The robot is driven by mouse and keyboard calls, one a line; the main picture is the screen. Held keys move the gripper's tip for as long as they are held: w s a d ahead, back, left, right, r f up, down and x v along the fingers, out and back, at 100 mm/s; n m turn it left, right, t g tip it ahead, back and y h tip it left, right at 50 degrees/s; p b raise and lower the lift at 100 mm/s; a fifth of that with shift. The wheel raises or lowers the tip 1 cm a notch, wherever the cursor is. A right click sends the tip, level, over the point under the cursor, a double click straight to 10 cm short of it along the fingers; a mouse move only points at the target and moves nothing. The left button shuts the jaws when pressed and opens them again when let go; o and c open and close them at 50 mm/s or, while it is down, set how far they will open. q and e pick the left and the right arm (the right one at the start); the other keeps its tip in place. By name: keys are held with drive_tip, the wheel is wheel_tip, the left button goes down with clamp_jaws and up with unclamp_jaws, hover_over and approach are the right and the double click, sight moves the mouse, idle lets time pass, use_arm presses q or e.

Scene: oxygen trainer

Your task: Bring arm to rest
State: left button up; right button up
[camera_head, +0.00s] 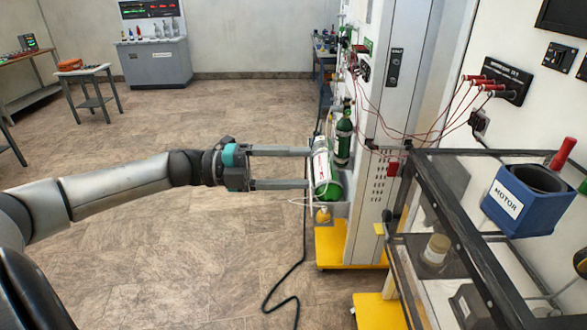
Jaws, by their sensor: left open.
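My left arm (110,190) comes in from the left and stretches out toward the panel. My left gripper (309,167) is open, with its two long fingers pointing right, one above the other in the picture. The fingertips end at a green cylinder with a white label (323,168), low on the panel's left side. I cannot tell whether they touch it. A second green cylinder (343,138) stands just behind it. My right gripper is not in view.
The tall grey trainer panel (395,90) stands on a yellow base (331,246). A black-framed glass-topped bench (445,190) with a blue MOTOR box (526,200) is at right. A black cable (285,285) lies on the floor. The floor at left is largely clear.

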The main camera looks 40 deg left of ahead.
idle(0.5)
